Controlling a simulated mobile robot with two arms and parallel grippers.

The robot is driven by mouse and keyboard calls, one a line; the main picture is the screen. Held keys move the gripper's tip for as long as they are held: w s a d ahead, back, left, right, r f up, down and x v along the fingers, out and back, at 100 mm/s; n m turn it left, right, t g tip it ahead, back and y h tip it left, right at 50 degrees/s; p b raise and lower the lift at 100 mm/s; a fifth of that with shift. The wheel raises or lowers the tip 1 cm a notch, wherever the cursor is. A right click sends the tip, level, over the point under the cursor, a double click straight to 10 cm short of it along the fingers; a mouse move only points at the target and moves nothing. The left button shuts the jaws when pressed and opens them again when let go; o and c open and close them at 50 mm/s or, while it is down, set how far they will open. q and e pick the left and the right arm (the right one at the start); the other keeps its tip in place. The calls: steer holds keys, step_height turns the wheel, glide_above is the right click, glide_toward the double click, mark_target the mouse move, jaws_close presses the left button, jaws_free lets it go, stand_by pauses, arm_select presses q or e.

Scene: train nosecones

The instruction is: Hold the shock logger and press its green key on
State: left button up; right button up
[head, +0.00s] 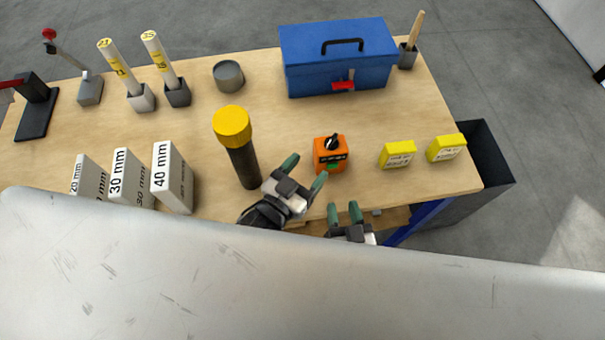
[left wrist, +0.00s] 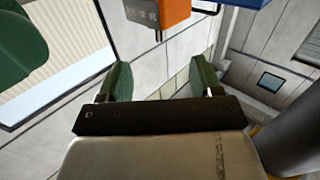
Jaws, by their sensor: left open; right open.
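The shock logger (head: 331,147) is a small orange box with a black knob on top and a dark label strip. Its green key (head: 334,166) shows low on its near side. It stands on the bench. My left gripper (head: 306,171) is open and empty, just left of and nearer than the logger, with a fingertip close to it. In the left wrist view the logger (left wrist: 174,13) is at the top, beyond the open fingers (left wrist: 162,75). My right gripper (head: 343,211) is open and empty at the bench's near edge, below the logger.
A black post with a yellow cap (head: 232,125) stands left of my left gripper. Two yellow boxes (head: 398,155) (head: 446,148) stand to the right. A blue toolbox (head: 340,60) is behind. Grey marked blocks (head: 172,178) are at left. Bare bench lies behind the logger.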

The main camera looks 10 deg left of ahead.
mark_target(327, 145)
arm_select(q)
steer(key=x, duration=0.9)
steer(key=c, duration=1.1)
steer(key=shift+c, duration=0.2)
arm_select(e)
jaws_close()
stand_by(0.6)
steer(key=shift+w, duration=0.1)
